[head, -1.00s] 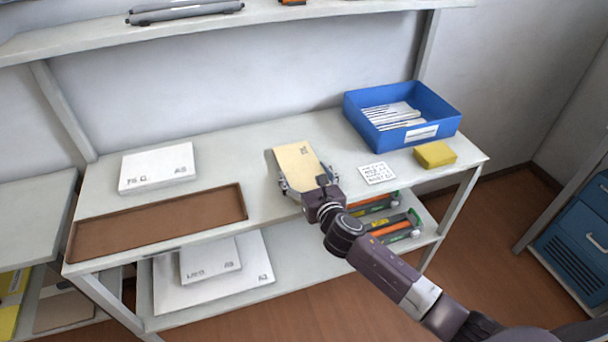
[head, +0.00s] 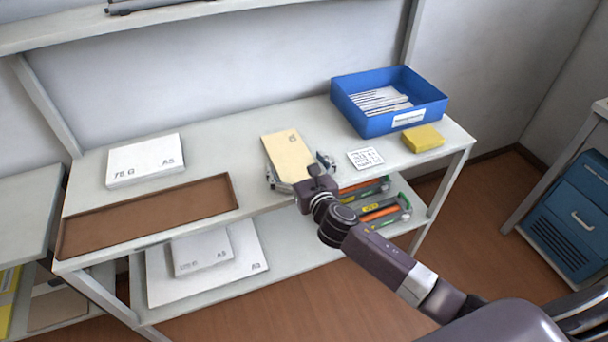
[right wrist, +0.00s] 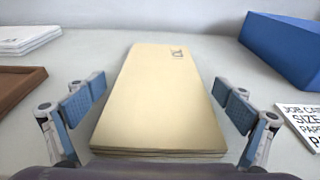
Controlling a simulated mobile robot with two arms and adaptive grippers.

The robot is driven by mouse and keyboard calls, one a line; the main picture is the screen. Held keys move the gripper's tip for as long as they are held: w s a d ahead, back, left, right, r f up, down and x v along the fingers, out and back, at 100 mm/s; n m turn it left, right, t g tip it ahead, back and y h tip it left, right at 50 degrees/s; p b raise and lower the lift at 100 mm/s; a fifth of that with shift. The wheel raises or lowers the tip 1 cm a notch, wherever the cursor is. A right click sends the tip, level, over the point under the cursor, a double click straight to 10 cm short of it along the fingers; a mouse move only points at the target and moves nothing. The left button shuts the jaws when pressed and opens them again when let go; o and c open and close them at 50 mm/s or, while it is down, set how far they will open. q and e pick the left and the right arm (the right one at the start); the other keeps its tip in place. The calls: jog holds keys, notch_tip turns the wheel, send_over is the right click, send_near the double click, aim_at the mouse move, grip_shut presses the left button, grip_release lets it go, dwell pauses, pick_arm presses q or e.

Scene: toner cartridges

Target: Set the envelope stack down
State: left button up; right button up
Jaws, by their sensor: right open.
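The envelope stack (head: 287,155) is a tan, flat pile lying on the white tabletop, between the brown tray and the label card. In the right wrist view the envelope stack (right wrist: 160,95) lies flat, its near end close to the camera. My right gripper (head: 298,172) is around the near end of the stack. In the right wrist view its two padded fingers (right wrist: 160,104) stand open on either side, with a gap to the stack on each side. My left gripper is not in view.
A brown tray (head: 150,238) and a white A5 paper stack (head: 145,160) are on the left. A blue bin (head: 425,116) with envelopes, a label card (head: 365,158) and a yellow block (head: 422,138) are on the right. The tabletop behind the stack is clear.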

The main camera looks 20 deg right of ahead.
jog(key=s+r, duration=0.2)
jog(key=s, duration=0.8)
jog(key=shift+s+d, duration=0.15)
jog(key=shift+d, duration=0.05)
